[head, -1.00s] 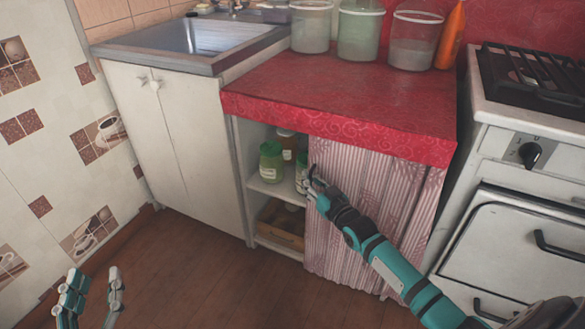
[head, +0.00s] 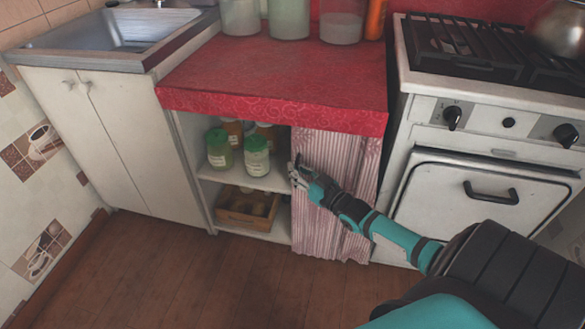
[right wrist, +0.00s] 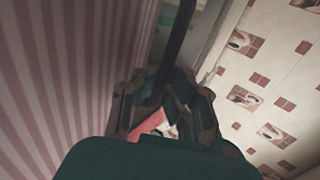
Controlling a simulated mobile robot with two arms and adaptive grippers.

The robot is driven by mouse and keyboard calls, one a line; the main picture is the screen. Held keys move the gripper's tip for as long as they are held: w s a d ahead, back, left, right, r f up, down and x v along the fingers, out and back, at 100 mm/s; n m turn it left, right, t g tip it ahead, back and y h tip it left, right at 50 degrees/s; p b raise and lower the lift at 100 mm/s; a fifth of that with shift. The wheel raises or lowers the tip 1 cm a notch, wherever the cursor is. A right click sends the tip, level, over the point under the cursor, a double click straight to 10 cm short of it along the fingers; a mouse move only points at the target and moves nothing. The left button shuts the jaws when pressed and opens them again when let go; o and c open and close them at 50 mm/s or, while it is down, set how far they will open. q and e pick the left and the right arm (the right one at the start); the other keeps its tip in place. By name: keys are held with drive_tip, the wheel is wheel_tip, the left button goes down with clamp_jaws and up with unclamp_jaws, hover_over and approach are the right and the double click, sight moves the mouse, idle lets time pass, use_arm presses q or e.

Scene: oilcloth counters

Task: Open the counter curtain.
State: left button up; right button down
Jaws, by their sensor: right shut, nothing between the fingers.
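The striped pink and white counter curtain (head: 335,199) hangs under the red-covered counter and is bunched toward the right side of the opening. My right gripper (head: 295,170) is at the curtain's left edge, at about upper shelf height. Its fingers are shut with nothing between them. In the right wrist view the curtain (right wrist: 60,70) fills the left side, beside the gripper (right wrist: 165,105). My left gripper does not show in the head view.
Jars with green lids (head: 257,156) stand on the upper shelf, and a wooden crate (head: 247,209) sits on the lower one. A white sink cabinet (head: 118,140) is on the left and a white stove (head: 480,190) on the right. Containers (head: 290,18) stand on the counter (head: 270,70).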

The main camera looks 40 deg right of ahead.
drive_tip(key=shift+a+f, duration=0.15)
drive_tip(key=c, duration=1.6)
unclamp_jaws()
drive_tip(key=shift+c, duration=0.2)
drive_tip(key=shift+s, duration=0.1)
drive_tip(key=s+d, duration=0.1)
drive_tip(key=s, duration=1.1)
drive_tip(key=shift+w, duration=0.1)
